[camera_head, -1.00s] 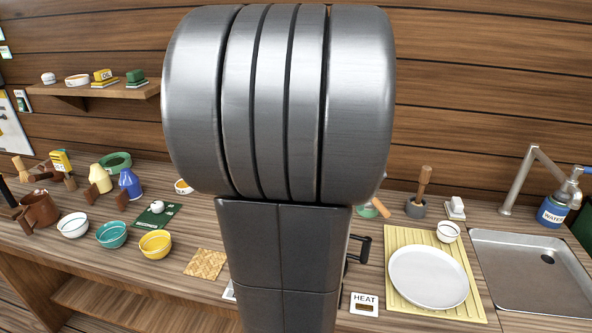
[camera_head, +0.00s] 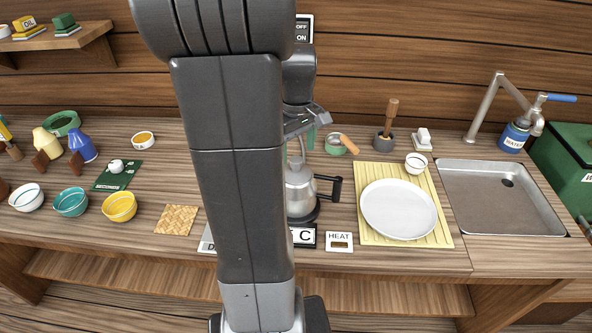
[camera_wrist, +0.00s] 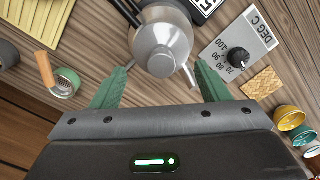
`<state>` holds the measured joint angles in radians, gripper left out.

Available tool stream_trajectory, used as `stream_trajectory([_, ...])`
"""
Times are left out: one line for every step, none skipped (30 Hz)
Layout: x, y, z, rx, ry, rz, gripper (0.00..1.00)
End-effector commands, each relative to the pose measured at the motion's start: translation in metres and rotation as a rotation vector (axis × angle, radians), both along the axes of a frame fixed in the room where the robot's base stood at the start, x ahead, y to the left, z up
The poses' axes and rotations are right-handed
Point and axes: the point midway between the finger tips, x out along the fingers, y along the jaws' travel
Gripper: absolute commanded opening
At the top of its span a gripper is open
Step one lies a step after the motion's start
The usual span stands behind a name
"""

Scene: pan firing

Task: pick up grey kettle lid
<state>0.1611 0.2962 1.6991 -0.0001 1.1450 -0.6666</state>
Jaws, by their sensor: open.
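The grey metal kettle (camera_head: 300,198) stands on a dark base on the counter, with a black handle on its right, partly hidden by my arm. Its grey domed lid (camera_wrist: 162,50) shows in the wrist view at the upper middle, seen from above with a small knob. My gripper (camera_wrist: 163,73) has two green fingers spread apart, one on each side of the space by the lid, with nothing between them. In the head view my gripper (camera_head: 303,136) hangs above the kettle.
A DEG C dial panel (camera_wrist: 230,50) lies close to the kettle. A white plate (camera_head: 399,209) lies on a yellow mat (camera_head: 380,172). A sink (camera_head: 498,197) is further right.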

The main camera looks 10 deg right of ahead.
Motion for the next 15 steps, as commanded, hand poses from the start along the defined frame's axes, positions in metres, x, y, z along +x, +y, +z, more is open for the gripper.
stream_trajectory([-0.001, 0.001, -0.007, 0.002, 0.005, 0.001, 0.69])
stream_trajectory([-0.001, 0.002, -0.012, 0.001, 0.008, 0.001, 0.69])
stream_trajectory([-0.001, 0.002, -0.018, 0.001, 0.006, 0.000, 0.69])
stream_trajectory([-0.001, 0.003, -0.023, 0.001, 0.006, 0.000, 0.69])
stream_trajectory([-0.001, 0.003, -0.028, 0.001, 0.006, 0.000, 0.69])
stream_trajectory([-0.001, 0.002, -0.033, 0.001, 0.006, 0.000, 0.69])
stream_trajectory([0.000, 0.002, -0.036, 0.001, 0.004, 0.000, 0.69])
stream_trajectory([0.000, 0.002, -0.038, 0.000, 0.004, 0.000, 0.69])
stream_trajectory([0.000, 0.002, -0.040, 0.001, 0.003, 0.000, 0.69])
stream_trajectory([0.000, 0.002, -0.041, 0.000, 0.002, 0.000, 0.69])
stream_trajectory([0.000, 0.002, -0.042, 0.000, 0.001, 0.000, 0.69])
stream_trajectory([0.000, 0.002, -0.042, 0.000, 0.001, 0.000, 0.69])
stream_trajectory([0.000, 0.002, -0.042, 0.000, 0.001, 0.000, 0.69])
stream_trajectory([0.000, 0.002, -0.042, 0.000, 0.001, 0.000, 0.69])
stream_trajectory([0.000, 0.002, -0.042, 0.000, 0.001, 0.000, 0.69])
